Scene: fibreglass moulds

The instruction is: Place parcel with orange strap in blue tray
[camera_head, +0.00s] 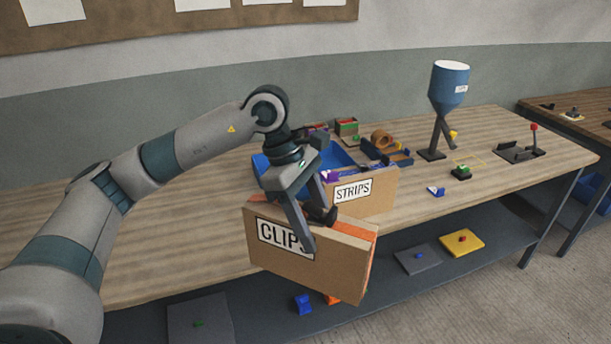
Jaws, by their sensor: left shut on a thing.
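A cardboard parcel labelled CLIPS (300,266), with an orange strap (368,262) along its right side, hangs in front of the table's front edge. My left gripper (318,230) is shut on its top edge, with one finger over the label face. The blue tray (335,156) lies behind on the table, partly hidden by my gripper and a second parcel labelled STRIPS (374,193). I cannot tell whether the STRIPS parcel is inside the tray or in front of it. My right gripper is not in view.
A blue hopper on a stand (450,85), a black lever fixture (521,150) and several small parts stand on the table's right half. A lower shelf (385,285) holds flat plates. The table's left is bare.

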